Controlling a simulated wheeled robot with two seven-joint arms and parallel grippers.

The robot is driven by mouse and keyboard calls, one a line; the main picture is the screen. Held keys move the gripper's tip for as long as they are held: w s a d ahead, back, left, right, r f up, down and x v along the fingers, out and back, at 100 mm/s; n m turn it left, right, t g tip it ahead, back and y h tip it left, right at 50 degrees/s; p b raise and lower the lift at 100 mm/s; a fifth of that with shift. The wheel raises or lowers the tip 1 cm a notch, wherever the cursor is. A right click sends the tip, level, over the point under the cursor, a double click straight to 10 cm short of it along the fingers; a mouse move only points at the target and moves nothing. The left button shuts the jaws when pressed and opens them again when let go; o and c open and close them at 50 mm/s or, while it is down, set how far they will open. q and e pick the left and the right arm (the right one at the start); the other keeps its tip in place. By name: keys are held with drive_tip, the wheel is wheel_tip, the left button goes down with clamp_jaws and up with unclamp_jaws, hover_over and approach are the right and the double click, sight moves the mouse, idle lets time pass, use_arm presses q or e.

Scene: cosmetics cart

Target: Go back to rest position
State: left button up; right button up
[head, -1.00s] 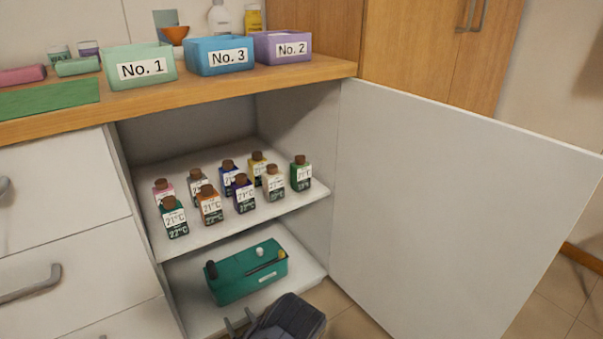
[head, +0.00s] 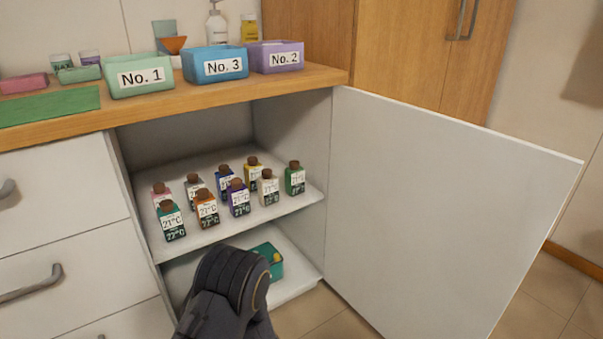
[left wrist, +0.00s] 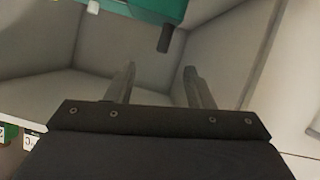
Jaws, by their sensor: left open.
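My left gripper (left wrist: 158,85) is open and empty in the left wrist view, with its two fingers apart. It is inside or just in front of the lower part of the open cabinet. In the head view my dark arm rises from the bottom edge in front of the lower shelf, and the fingers cannot be made out there. A teal box (head: 273,262) stands on the lower shelf, mostly hidden behind my arm. It also shows at the top of the left wrist view (left wrist: 158,8), apart from the fingers. My right gripper is not in view.
Several small capped bottles (head: 205,208) stand on the upper shelf (head: 225,232). The white cabinet door (head: 420,210) stands open at the right. Bins No. 1 (head: 141,76), No. 3 (head: 215,65) and No. 2 (head: 277,57) sit on the wooden counter. Floor beside the door is clear.

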use_arm(q)
drive_tip(key=s+r+m+g+h+p, duration=0.1)
drive_tip(key=s+r+h, duration=0.4)
drive_tip(key=r, duration=0.7)
drive_tip(key=s+r+m+g+h+p, duration=0.1)
drive_tip(key=s+r+h, duration=0.35)
drive_tip(key=r, duration=0.75)
drive_tip(key=s+a+r+m+g+h+p, duration=0.1)
drive_tip(key=s+r+m+g, duration=0.15)
drive_tip(key=s, duration=1.05)
drive_tip(key=s+a+r+m+g+p, duration=0.1)
drive_tip(key=s+r+m, duration=0.2)
drive_tip(key=s, duration=0.9)
wheel_tip(320, 180, up, 38)
drive_tip(key=p, duration=3.7)
drive_tip(key=shift+f+p, duration=0.2)
drive_tip(key=shift+p, duration=0.1)
